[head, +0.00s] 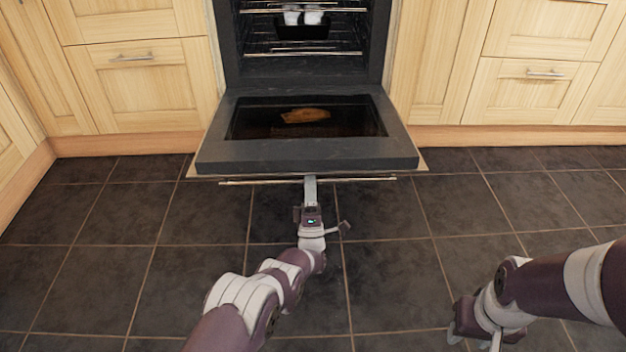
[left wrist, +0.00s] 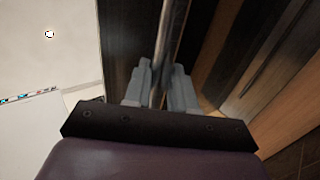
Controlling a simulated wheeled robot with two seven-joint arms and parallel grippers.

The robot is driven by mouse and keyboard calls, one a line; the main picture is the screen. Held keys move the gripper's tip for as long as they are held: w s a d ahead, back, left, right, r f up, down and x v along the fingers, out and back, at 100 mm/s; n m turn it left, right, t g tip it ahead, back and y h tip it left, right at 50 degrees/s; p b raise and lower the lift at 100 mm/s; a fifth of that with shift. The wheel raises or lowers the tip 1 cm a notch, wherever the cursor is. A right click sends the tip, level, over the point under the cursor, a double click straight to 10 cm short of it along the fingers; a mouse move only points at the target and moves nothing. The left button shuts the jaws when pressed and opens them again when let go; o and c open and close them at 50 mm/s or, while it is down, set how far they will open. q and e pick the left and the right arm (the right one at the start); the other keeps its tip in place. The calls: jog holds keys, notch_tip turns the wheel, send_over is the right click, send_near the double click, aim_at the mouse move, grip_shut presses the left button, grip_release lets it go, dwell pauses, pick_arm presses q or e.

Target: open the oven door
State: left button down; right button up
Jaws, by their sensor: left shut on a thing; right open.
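The oven (head: 303,60) stands in the cabinet run with its cavity exposed. Its dark door (head: 305,155) is folded down, lying about flat out toward me. The door's long metal handle (head: 245,182) runs along the front edge; it also shows as a bar in the left wrist view (left wrist: 176,35). My left gripper (head: 310,182) is at the middle of the handle, and in the left wrist view its two fingers (left wrist: 160,88) are closed around the bar. My right gripper (head: 470,335) is low at the right, over the floor and away from the oven; its fingertips are hard to see.
Wooden cabinets with drawers (head: 140,90) flank the oven on both sides. Inside the oven are racks (head: 290,54) and a dark tray with white items (head: 303,18). A brown patch (head: 305,115) shows on the door's glass. The tiled floor (head: 400,270) in front is clear.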

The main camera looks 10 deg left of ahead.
pick_arm(q)
jog(key=shift+w+a+r, duration=0.2)
jog(key=shift+w+a, duration=0.05)
jog(key=shift+w, duration=0.1)
jog(key=c, duration=1.1)
grip_release()
jog(key=shift+o, duration=0.3)
jog(key=shift+w+f, duration=0.1)
jog(key=shift+f, duration=0.05)
jog(key=shift+d+f, duration=0.1)
jog(key=shift+f, duration=0.1)
jog(key=v, duration=0.7)
jog(key=shift+s+p, duration=0.2)
jog(key=shift+p, duration=0.2)
